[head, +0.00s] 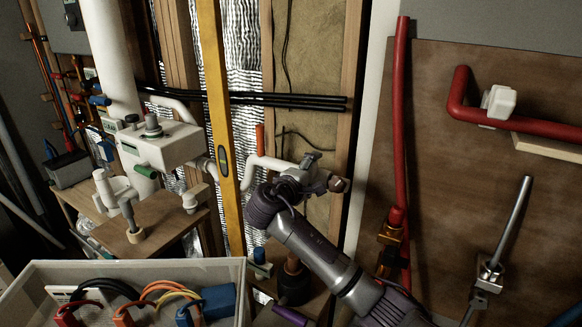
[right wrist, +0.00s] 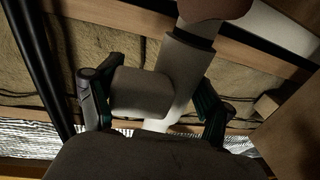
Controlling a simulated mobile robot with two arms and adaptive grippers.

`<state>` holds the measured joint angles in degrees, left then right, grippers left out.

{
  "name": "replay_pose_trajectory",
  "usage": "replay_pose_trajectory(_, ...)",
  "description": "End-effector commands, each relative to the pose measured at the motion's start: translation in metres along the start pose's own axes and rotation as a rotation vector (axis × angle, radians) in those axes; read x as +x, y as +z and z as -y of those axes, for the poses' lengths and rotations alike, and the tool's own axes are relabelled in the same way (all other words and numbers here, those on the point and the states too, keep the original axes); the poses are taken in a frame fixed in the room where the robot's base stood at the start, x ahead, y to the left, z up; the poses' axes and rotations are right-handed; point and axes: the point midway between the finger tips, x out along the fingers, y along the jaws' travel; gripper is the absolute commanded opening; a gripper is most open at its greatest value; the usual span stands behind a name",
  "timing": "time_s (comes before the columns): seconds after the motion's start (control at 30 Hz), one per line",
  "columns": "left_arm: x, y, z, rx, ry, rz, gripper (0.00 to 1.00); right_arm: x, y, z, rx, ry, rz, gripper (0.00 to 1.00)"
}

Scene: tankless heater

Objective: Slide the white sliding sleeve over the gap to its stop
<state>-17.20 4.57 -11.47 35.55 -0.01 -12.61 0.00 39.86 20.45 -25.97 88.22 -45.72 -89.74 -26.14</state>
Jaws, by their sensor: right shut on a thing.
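In the right wrist view, the white sliding sleeve (right wrist: 182,68) is a pale tube with a blocky side part (right wrist: 141,92), lying slantwise with a dark rim at its upper end. My right gripper (right wrist: 158,102) is shut on it, one finger against the block and the other against the tube's far side. In the head view my right gripper (head: 310,168) is at the white pipe (head: 262,163) in front of the wall studs and largely hides the sleeve. A brownish end (head: 338,184) shows just right of the gripper. The gap cannot be made out. My left gripper is not in view.
A yellow level (head: 213,110) stands upright left of the gripper. Black lines (head: 270,99) cross the wall above it. A red pipe (head: 400,120) runs up the brown board at right. A grey bin (head: 150,268) with coloured clamps is at lower left.

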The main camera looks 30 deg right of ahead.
Motion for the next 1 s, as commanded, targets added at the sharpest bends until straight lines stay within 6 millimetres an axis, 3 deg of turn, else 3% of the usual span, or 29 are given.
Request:
replay_pose_trajectory(0.03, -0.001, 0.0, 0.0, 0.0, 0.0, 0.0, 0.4, 0.0, 0.002, 0.004, -0.006, -0.005, 0.002, 0.81)
replay_pose_trajectory(0.17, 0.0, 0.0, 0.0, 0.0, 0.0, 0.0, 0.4, 0.0, 0.001, 0.003, -0.005, -0.005, 0.002, 1.0)
replay_pose_trajectory(0.53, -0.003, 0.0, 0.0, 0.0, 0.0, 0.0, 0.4, -0.003, 0.0, 0.0, -0.002, -0.002, -0.001, 1.0)
replay_pose_trajectory(1.0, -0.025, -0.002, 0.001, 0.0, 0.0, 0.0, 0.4, -0.04, 0.0, -0.002, -0.001, -0.002, -0.002, 1.0)
